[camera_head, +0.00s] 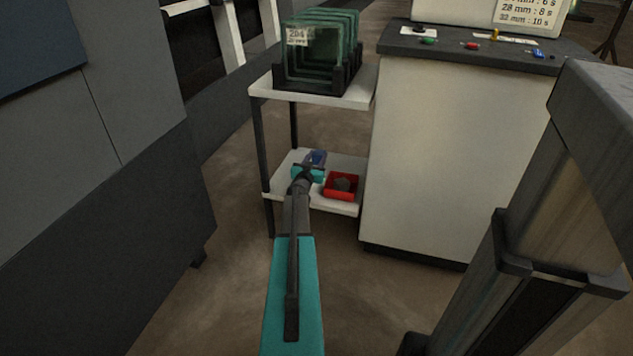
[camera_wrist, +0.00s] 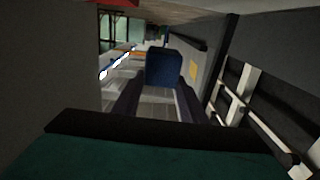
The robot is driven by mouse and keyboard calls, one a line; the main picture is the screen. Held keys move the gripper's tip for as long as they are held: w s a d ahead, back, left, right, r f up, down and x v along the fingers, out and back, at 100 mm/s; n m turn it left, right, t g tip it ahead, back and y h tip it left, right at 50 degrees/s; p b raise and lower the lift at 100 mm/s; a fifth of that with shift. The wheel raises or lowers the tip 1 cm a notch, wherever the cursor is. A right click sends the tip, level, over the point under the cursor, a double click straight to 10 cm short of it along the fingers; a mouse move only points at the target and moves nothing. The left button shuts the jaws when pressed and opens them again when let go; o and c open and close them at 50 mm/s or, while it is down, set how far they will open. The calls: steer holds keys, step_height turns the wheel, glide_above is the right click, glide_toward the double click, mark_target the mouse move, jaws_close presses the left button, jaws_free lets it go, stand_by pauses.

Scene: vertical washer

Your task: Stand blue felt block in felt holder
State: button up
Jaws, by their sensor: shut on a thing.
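The blue felt block (camera_wrist: 163,68) sits between the two dark fingers of my gripper (camera_wrist: 158,92) in the wrist view. My gripper is shut on it. In the head view my teal gripper (camera_head: 307,173) is over the lower shelf of a small rack, and the blue block (camera_head: 316,157) shows just beyond it. I cannot tell whether the block touches the shelf. I cannot make out the felt holder for certain in either view; the gripper and block may hide it.
A red tray (camera_head: 341,192) with a dark lump stands right of my gripper on the lower shelf (camera_head: 342,208). The upper shelf (camera_head: 355,94) carries a rack of glass panes (camera_head: 318,50) above. A pale cabinet (camera_head: 430,160) stands close on the right, a grey machine (camera_head: 90,180) left.

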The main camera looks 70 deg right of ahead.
steer(key=shift+w+f, duration=0.1)
steer(key=shift+f+b, duration=1.6)
steer(key=shift+f, duration=3.15)
steer(key=shift+f, duration=0.15)
steer(key=o, duration=1)
steer(key=shift+f+b, duration=0.1)
steer(key=shift+b, duration=0.4)
steer(key=a+p, duration=0.4)
steer(key=a, duration=0.8)
steer(key=shift+s+a, duration=0.2)
steer(key=shift+a, duration=0.75)
